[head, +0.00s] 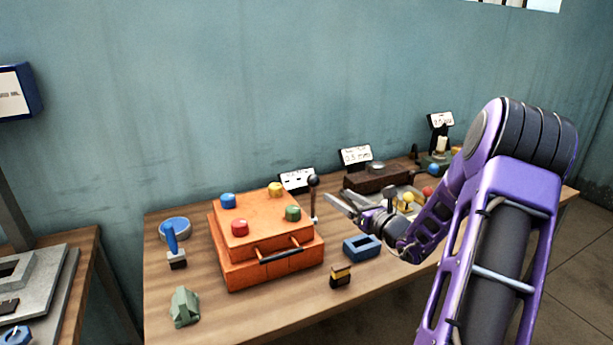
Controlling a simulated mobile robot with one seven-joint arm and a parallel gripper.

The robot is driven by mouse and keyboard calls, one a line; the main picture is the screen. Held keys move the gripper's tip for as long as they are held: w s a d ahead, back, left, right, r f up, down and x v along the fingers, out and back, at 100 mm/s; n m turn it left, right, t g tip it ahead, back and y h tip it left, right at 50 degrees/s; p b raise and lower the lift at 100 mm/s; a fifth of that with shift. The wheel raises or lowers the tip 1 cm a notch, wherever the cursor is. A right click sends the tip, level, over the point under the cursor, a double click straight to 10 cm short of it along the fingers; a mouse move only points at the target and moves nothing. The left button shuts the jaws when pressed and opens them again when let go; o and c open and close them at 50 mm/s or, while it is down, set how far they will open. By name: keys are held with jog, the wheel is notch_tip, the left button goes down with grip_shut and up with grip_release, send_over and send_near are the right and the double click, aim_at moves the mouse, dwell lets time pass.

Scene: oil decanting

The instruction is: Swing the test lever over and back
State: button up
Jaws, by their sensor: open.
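The test lever (313,196) is a thin upright rod with a dark round knob, just beyond the right back side of the orange box (238,256) on the wooden table. It looks close to vertical. My gripper (337,202) is open and empty, its fingers pointing left toward the lever. The fingertips are a little right of the rod and below the knob. I cannot tell whether a finger touches it. The foot of the lever is partly hidden by the box.
The orange box has red, blue, yellow and green caps and a front handle. A blue block (362,247), a small black-yellow block (340,276) and a green lump (184,307) stand nearby. A brown block (376,178) is behind my gripper. The table's front edge is mostly clear.

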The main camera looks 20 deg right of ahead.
send_over(313, 197)
jog(key=d+x, duration=0.1)
jog(key=x, duration=0.3)
jog(key=shift+a, duration=0.25)
grip_shut()
dwell(1.3)
